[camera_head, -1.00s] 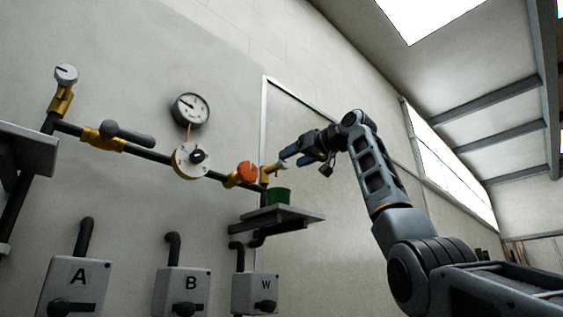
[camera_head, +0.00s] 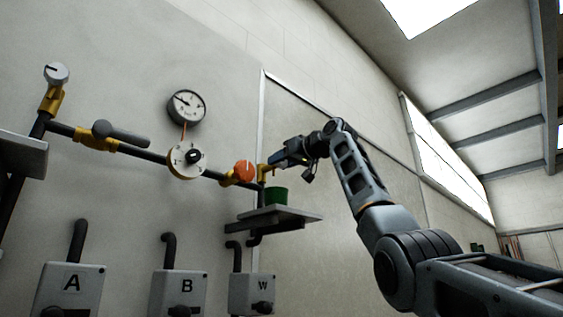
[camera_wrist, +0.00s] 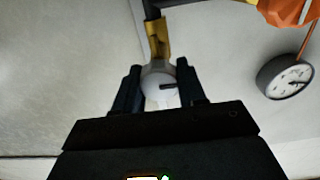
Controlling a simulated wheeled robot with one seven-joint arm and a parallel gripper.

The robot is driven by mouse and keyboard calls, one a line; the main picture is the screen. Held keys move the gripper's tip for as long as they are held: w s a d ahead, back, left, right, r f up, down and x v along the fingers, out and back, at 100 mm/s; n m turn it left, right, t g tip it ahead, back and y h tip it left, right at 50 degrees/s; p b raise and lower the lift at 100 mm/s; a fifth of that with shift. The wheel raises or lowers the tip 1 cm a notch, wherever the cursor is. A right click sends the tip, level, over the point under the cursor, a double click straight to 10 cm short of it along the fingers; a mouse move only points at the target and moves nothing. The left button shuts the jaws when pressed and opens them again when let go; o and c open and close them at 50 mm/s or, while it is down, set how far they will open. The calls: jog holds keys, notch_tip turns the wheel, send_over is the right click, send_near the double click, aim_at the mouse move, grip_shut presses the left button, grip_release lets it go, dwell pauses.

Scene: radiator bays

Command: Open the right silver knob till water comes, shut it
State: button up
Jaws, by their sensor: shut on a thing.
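The right silver knob (camera_wrist: 158,88) sits on a brass valve (camera_wrist: 158,40) at the pipe's right end. In the wrist view it lies between the two fingers of my gripper (camera_wrist: 159,90), which are shut on it, one on each side. A dark slot mark shows on its face. In the head view my gripper (camera_head: 277,160) is at the brass valve's end and hides the knob. A green cup (camera_head: 276,196) stands on a shelf (camera_head: 285,214) below the valve. I see no water. The left silver knob (camera_head: 56,73) is at the pipe's far left end.
An orange knob (camera_head: 243,171) is close left of my gripper. A white dial (camera_head: 178,161), a gauge (camera_head: 186,106) and a dark-handled lever valve (camera_head: 125,133) are along the pipe. Boxes A (camera_head: 70,290), B (camera_head: 180,290) and W (camera_head: 250,292) are below. The wall to the right is clear.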

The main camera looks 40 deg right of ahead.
jog(key=c, duration=0.5)
jog(key=shift+o, duration=0.2)
jog(key=shift+m, duration=0.3)
jog(key=m, duration=0.9)
jog(key=shift+d+m, duration=0.1)
jog(key=shift+m, duration=0.2)
jog(key=shift+d+m, duration=0.1)
jog(key=shift+m, duration=1.6)
